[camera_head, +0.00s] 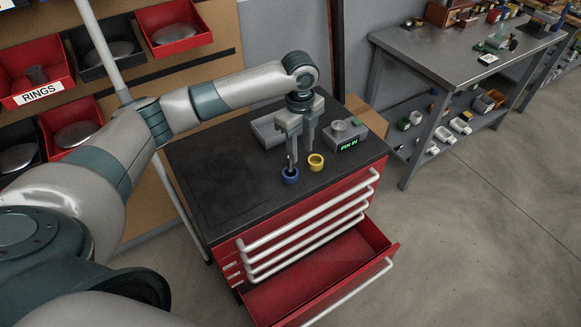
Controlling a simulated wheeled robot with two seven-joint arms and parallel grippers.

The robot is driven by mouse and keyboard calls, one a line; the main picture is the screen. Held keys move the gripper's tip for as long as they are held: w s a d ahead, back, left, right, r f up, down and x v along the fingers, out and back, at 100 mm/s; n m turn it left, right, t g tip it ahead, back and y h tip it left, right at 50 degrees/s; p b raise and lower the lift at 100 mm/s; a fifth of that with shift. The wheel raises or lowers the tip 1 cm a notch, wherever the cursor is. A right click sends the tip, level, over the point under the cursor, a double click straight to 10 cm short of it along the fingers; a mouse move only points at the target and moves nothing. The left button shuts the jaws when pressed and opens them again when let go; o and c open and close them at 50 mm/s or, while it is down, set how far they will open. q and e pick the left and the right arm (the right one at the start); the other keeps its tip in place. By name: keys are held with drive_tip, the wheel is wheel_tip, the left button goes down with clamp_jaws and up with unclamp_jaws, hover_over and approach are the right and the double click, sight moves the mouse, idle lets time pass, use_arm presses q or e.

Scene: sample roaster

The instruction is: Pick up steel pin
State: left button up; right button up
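My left gripper (300,153) reaches down over the black top of the red tool cabinet, its two fingers apart with a gap between them. A blue ring-shaped holder (290,178) stands on the top right under the nearer finger. A yellow ring-shaped holder (316,162) stands to its right, just beyond the other finger. I cannot make out the steel pin for certain; something thin and dark shows at the blue holder, partly covered by the finger. A grey device (345,134) with a green display reading like "PIN IN" stands behind right. My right gripper is not in view.
A grey tray (268,131) lies behind the gripper. The red cabinet's (310,213) bottom drawer (342,290) is pulled open. The left part of the top is clear. Bins (38,72) hang at left; a steel workbench (450,58) stands at right.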

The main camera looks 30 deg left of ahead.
use_arm(q)
drive_tip(key=w+a+r, duration=0.2)
drive_tip(key=a+r, duration=0.3)
drive_tip(key=shift+w+r, duration=0.15)
drive_tip(key=shift+w, duration=0.05)
drive_tip(key=p, duration=0.4)
hover_over(290, 167)
drive_tip(key=f, duration=1.1)
drive_tip(key=shift+w+a+f, duration=0.1)
drive_tip(key=shift+a+f, duration=0.15)
drive_tip(key=shift+f, duration=0.4)
drive_tip(key=shift+w+d+f+p, duration=0.1)
drive_tip(key=shift+w+f+p, duration=0.15)
drive_tip(key=shift+f+p, duration=0.4)
drive_tip(key=shift+w+f, duration=0.1)
drive_tip(key=shift+f, duration=1.85)
